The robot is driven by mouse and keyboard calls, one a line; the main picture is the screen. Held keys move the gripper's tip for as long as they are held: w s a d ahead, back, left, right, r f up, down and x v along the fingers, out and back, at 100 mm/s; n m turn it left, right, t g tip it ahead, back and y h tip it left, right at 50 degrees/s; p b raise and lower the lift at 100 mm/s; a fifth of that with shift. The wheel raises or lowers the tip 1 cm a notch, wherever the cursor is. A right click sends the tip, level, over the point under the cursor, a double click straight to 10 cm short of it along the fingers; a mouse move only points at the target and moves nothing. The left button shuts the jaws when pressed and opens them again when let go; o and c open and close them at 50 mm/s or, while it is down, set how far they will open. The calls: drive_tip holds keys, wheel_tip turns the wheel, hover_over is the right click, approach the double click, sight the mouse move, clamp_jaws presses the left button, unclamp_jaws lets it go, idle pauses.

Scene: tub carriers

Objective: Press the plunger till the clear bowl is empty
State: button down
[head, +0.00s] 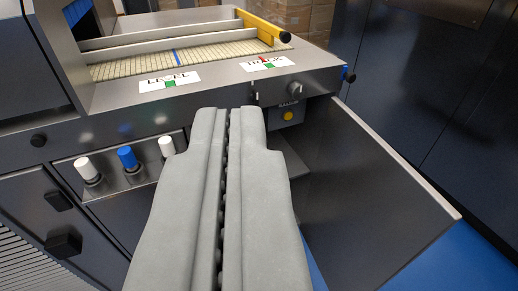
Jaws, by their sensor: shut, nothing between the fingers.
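My gripper (230,114) is shut and empty, its two grey fingers together and pointing at the front of a grey metal machine. I see no clear bowl; the fingers hide part of the machine front. No part is clearly marked as the plunger. A grey box (286,114) with a round yellow button sits under the machine's top edge, just right of the fingertips. Left of the fingers, a bracket carries a white knob (86,168), a blue knob (127,157) and another white knob (167,146), all upright.
The machine top has a ribbed belt (125,70), a yellow bar (262,25) and two labels with green patches. A dark open panel (375,185) stands out at the right. Blue floor (450,258) shows beyond it. Cardboard boxes (300,18) are at the back.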

idle(0.5)
drive_tip(key=w+d+f+t, duration=0.1)
drive_tip(key=w+f, duration=0.1)
drive_tip(key=w, duration=0.6)
drive_tip(key=w+d+f, duration=0.2)
drive_tip(key=w, duration=0.7)
drive_tip(key=w+d+f+n+y, duration=0.1)
drive_tip(key=w+f, duration=0.6)
drive_tip(key=w+d+f+n+y, duration=0.1)
drive_tip(key=w+f, duration=0.6)
drive_tip(key=w+d+f+n+y, duration=0.1)
drive_tip(key=w+f, duration=0.6)
drive_tip(key=shift+w+d+n+t+y, duration=0.25)
drive_tip(key=shift+d+n+t+y, duration=0.05)
drive_tip(key=shift+d+n+y, duration=0.1)
drive_tip(key=w+d+f+y, duration=0.1)
drive_tip(key=w+f+y, duration=0.2)
drive_tip(key=f, duration=1.2)
drive_tip(key=shift+d, duration=0.35)
drive_tip(key=shift+w, duration=0.1)
drive_tip(key=x, duration=1)
